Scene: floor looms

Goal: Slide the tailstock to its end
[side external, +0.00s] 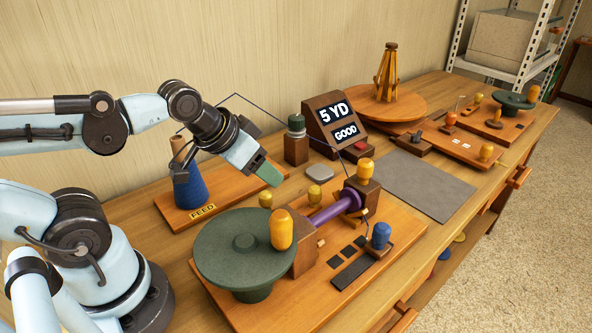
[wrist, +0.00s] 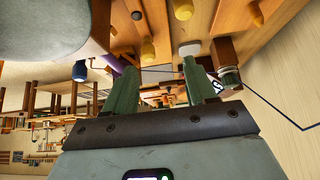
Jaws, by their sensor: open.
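The winding board (side external: 325,290) carries a green handwheel (side external: 222,262) with a yellow knob (side external: 281,229), a wooden block beside it, and a purple spool (side external: 334,208). At the spool's far end stands a wooden block with a yellow knob (side external: 365,171), apparently the tailstock. A blue knob (side external: 380,235) stands on a small wooden block next to dark pads. My gripper (side external: 266,172) is open and empty, above and behind the board, left of the spool and apart from everything. Its green fingers (wrist: 160,88) show spread in the wrist view, with the purple spool (wrist: 112,63) beyond.
A blue thread cone (side external: 189,187) stands on the FEED board behind the wheel. A sign box (side external: 334,125) reads "5 YD GOOD". A thread arches from the cone over my wrist toward the spool. A grey mat (side external: 415,184) lies clear to the right; other wooden devices stand farther back.

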